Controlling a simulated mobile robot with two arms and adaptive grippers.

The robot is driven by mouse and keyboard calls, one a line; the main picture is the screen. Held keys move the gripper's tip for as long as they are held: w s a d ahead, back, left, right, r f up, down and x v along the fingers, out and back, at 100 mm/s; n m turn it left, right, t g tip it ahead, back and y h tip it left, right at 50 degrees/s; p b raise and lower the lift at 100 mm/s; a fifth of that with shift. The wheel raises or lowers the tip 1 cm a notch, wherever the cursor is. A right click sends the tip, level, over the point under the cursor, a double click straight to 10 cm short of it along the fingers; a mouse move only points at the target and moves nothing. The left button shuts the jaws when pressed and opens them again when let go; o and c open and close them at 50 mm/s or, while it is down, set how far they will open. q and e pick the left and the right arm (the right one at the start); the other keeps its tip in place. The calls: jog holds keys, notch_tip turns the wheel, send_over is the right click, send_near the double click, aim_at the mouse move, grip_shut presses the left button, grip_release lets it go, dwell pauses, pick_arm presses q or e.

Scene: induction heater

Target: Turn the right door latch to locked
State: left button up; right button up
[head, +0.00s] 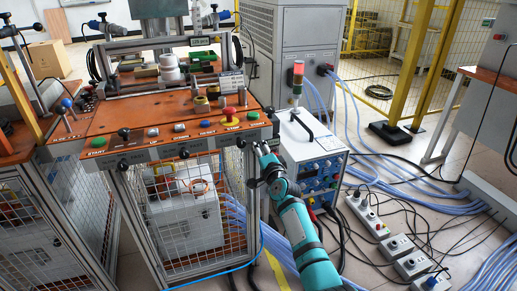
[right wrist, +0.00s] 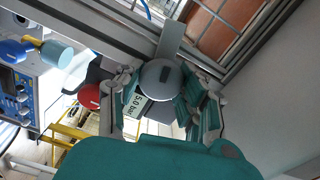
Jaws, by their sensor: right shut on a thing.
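The right door latch shows in the right wrist view as a grey round knob (right wrist: 160,85) with a flat grey bar (right wrist: 171,42). The bar points up in that picture, across the metal frame. My right gripper (right wrist: 158,98) has its fingers on both sides of the knob and is shut on it. In the head view my right gripper (head: 262,155) is at the right front post of the bench, below the control panel. It hides the latch there. My left gripper is not in either view.
The bench's orange control panel (head: 100,116) overhangs the mesh-fronted cage (head: 160,215). A white power unit (head: 310,150) with a signal light (head: 297,78) stands just right of the gripper. Cables and socket boxes (head: 395,248) cover the floor at right.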

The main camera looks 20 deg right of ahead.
jog(key=shift+f+m, duration=0.15)
jog(key=shift+m, duration=0.95)
jog(key=o, duration=1.2)
jog(key=shift+d, duration=0.1)
jog(key=shift+c, duration=0.2)
jog(key=shift+s, duration=0.2)
jog(key=s, duration=0.7)
jog(key=shift+s+d, duration=0.1)
